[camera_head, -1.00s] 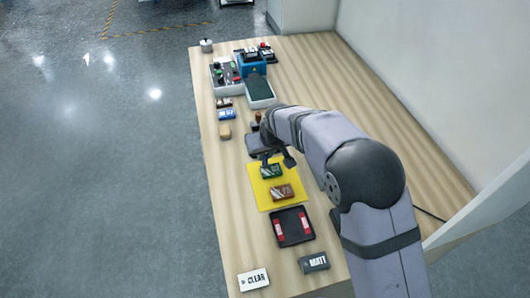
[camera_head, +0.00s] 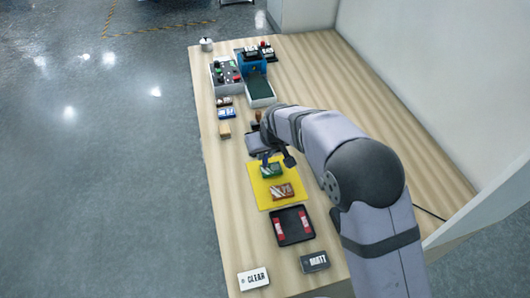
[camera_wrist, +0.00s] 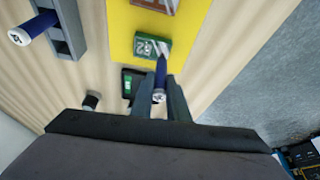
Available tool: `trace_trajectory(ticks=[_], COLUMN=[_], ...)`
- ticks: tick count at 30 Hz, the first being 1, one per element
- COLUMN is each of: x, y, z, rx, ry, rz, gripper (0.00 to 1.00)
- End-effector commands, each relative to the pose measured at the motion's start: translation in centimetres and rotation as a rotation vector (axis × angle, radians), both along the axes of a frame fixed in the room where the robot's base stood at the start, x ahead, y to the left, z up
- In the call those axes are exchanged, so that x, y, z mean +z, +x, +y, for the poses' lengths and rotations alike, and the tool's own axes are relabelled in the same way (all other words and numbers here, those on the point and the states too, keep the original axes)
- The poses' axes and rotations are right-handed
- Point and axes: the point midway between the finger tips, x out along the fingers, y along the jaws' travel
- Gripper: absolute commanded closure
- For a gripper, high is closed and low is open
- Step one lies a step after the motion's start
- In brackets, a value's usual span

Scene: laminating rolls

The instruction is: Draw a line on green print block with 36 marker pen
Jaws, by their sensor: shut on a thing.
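The green print block (camera_head: 272,171) lies on the far part of the yellow mat (camera_head: 260,200). In the wrist view the green block (camera_wrist: 152,45) shows a pale "R2"-like mark. My gripper (camera_wrist: 160,96) is shut on a dark blue marker pen (camera_wrist: 161,72) with a white end; the mark on that end is too small to read surely. The pen's far end overlaps the near edge of the green block in this view; I cannot tell whether it touches. In the head view my gripper (camera_head: 278,160) is just beyond the block.
A brown block (camera_head: 281,191) lies on the mat beside the green one. A black tray with red pieces (camera_head: 292,226), a CLEAR card (camera_head: 253,279) and a MATT block (camera_head: 315,262) are nearer. Another blue pen (camera_wrist: 35,27) stands in a grey holder (camera_wrist: 68,30). Machines occupy the far end.

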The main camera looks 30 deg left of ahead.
Motion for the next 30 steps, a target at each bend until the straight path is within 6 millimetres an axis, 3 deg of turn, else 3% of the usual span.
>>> trace_trajectory(ticks=[30], x=[-0.42], y=[0.58], z=[-0.61], rx=[-0.001], ry=[0.000], rz=[0.000], gripper=[1.00])
